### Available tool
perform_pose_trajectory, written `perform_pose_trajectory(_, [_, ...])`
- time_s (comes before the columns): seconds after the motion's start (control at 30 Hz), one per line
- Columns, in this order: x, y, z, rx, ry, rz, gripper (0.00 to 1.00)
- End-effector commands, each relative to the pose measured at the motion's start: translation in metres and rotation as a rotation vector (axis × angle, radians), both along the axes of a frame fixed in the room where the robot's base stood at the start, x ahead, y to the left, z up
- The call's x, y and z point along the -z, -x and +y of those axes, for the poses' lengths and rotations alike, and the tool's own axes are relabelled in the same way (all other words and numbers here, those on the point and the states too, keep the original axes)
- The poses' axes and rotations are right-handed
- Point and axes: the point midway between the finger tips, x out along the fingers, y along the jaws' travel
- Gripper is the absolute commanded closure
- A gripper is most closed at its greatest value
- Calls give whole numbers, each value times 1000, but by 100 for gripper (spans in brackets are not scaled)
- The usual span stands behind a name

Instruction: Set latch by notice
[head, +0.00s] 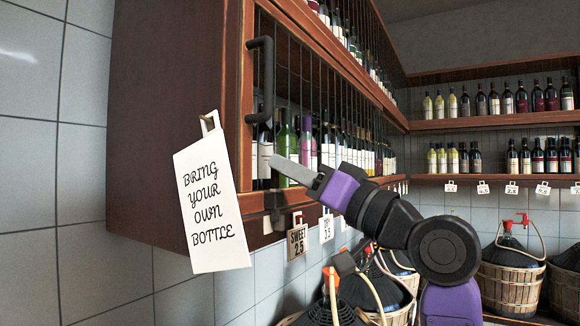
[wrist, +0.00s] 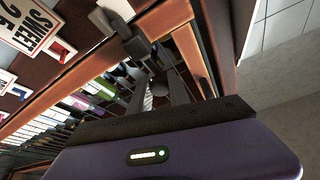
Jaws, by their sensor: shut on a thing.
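A dark metal latch (head: 274,202) sits at the lower corner of the cabinet's barred door. It also shows in the wrist view (wrist: 131,38), just past the fingers. A white notice (head: 210,205) reading "BRING YOUR OWN BOTTLE" hangs tilted on a peg on the cabinet's near side. My gripper (head: 277,163) reaches from the right to the door's lower edge. In the wrist view my gripper (wrist: 162,68) has its fingers at the latch, shut on it; the exact contact is hard to make out.
A black handle (head: 263,80) stands out from the door above my gripper. Bottles (head: 309,140) stand behind the bars. Price tags, including "SWEET" (head: 297,242), hang below. Basketed demijohns (head: 508,282) stand below and at right. Tiled wall (head: 50,180) is clear at left.

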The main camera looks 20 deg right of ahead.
Motion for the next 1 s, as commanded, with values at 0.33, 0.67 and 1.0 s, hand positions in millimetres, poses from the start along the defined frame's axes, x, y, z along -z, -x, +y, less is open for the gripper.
perform_pose_trajectory(0.33, [14,-1,-2,3,0,4,100])
perform_pose_trajectory(0.67, [13,0,-1,1,0,2,56])
perform_pose_trajectory(1.0, [23,18,-11,4,0,-1,56])
